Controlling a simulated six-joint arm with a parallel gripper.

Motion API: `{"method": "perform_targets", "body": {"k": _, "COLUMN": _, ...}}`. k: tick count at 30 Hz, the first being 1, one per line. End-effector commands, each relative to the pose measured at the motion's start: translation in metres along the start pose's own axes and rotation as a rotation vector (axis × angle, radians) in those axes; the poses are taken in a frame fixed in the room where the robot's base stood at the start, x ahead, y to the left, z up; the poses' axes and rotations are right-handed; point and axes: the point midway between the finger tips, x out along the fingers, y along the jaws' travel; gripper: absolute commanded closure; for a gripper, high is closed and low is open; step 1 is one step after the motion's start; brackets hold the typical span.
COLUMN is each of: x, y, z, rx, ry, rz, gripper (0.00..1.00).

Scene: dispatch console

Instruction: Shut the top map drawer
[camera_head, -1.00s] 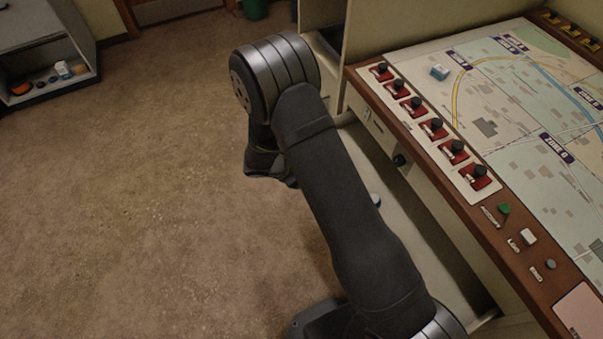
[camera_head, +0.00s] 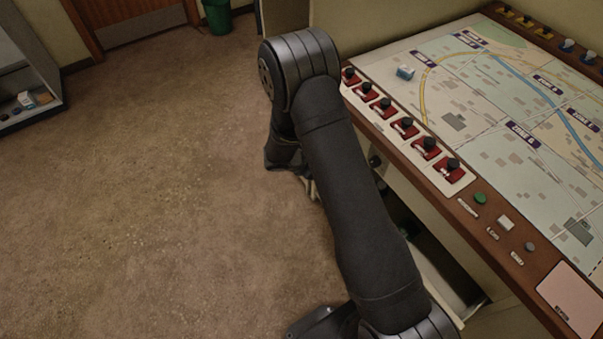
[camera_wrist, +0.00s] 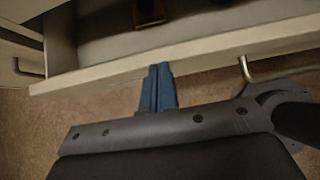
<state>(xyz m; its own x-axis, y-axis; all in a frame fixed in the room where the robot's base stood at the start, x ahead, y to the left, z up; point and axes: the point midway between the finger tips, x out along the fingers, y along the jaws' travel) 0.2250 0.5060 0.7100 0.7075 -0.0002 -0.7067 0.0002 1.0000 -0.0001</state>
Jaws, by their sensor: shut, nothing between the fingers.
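The top map drawer (camera_wrist: 215,48) stands partly open in the wrist view, its pale front board running across the upper picture. A metal handle (camera_wrist: 246,70) shows on its outer face at right. A dark object (camera_wrist: 148,12) lies inside. My gripper (camera_wrist: 158,70) is shut and empty, its blue fingertips at the outside of the front board; they look to be touching it. In the head view a strip of the open drawer (camera_head: 440,292) shows under the console edge; my arm hides much of it and the fingertips.
The console top (camera_head: 480,110) with its map, red switches (camera_head: 404,128) and green button (camera_head: 480,198) overhangs the drawer. In the wrist view another handle (camera_wrist: 26,70) is at left. Open carpet (camera_head: 150,190) lies left of my arm. A shelf unit (camera_head: 30,60) stands far left.

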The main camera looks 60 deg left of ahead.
Motion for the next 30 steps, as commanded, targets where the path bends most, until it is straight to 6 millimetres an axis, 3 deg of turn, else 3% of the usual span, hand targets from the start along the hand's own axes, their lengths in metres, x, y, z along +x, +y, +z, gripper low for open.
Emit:
{"method": "perform_targets", "body": {"k": 6, "x": 0.032, "y": -0.001, "z": 0.03, "rx": 0.002, "ry": 0.001, "rz": -0.003, "gripper": 1.0}}
{"method": "perform_targets", "body": {"k": 12, "x": 0.047, "y": 0.0, "z": 0.045, "rx": 0.0, "ry": 0.001, "rz": -0.001, "gripper": 1.0}}
{"method": "perform_targets", "body": {"k": 30, "x": 0.052, "y": 0.0, "z": 0.051, "rx": -0.001, "ry": 0.002, "rz": 0.0, "gripper": 1.0}}
